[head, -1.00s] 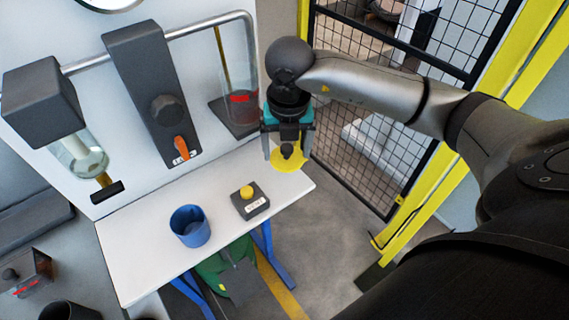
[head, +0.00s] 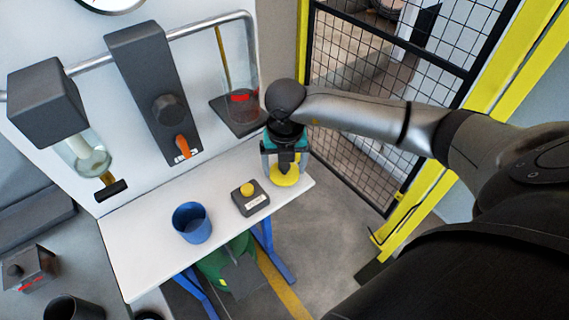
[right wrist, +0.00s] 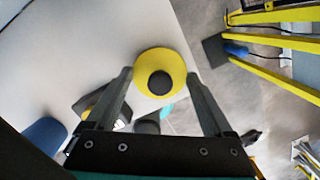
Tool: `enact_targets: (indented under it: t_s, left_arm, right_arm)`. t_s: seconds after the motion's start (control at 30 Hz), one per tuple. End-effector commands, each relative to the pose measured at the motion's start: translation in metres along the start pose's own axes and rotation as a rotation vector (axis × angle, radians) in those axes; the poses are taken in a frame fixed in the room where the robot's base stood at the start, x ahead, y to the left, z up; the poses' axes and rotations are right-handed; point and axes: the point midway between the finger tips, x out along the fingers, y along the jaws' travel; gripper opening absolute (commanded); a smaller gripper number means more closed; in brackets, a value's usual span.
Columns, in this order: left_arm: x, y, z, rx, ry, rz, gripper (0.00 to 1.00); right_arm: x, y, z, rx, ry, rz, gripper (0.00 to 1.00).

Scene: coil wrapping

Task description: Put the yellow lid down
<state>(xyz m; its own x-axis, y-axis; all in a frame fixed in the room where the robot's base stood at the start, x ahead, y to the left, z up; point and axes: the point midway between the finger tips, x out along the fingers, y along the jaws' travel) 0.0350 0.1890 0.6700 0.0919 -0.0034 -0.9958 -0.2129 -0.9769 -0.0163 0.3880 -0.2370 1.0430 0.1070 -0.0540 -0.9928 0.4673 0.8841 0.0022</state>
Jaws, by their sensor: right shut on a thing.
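The yellow lid (head: 287,177) is a round disc with a dark knob in its middle. It shows in the head view at the right end of the white table, and in the right wrist view (right wrist: 149,61) between the fingers. My right gripper (head: 284,168) is above the lid and shut on it; in the right wrist view its two fingers (right wrist: 160,80) flank the lid. The lid is at or just above the table top; I cannot tell whether it touches. My left gripper does not show.
The white table (head: 145,245) also holds a blue cup (head: 191,224) and a dark box with a yellow button (head: 250,198). Grey wall devices (head: 150,90) with a glass tube hang behind. A mesh fence with yellow posts (head: 412,205) stands to the right.

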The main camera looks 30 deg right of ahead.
Motion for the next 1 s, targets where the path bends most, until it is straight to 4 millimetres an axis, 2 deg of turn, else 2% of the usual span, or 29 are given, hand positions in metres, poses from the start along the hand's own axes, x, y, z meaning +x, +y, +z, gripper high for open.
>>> enact_targets:
  t_s: [0.03, 0.07, 0.17, 0.43, 0.57, 1.0]
  left_arm:
    - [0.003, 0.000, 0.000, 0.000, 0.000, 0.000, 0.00]
    - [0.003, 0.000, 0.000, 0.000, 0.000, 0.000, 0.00]
    - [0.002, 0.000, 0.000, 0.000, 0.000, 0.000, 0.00]
    - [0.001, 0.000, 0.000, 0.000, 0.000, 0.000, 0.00]
    - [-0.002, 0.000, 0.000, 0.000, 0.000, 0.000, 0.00]
    - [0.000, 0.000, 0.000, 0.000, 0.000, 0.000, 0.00]
  right_arm:
    - [0.003, 0.000, -0.001, 0.000, 0.000, 0.000, 0.24]
    - [0.003, 0.000, -0.001, 0.000, 0.000, -0.001, 0.87]
    - [0.002, 0.000, 0.000, 0.000, 0.000, -0.001, 0.99]
    - [0.001, 0.000, 0.000, 0.000, 0.000, -0.001, 1.00]
    - [-0.007, 0.000, 0.001, 0.000, -0.002, 0.001, 1.00]
    - [-0.096, 0.000, 0.001, -0.001, -0.004, 0.001, 1.00]
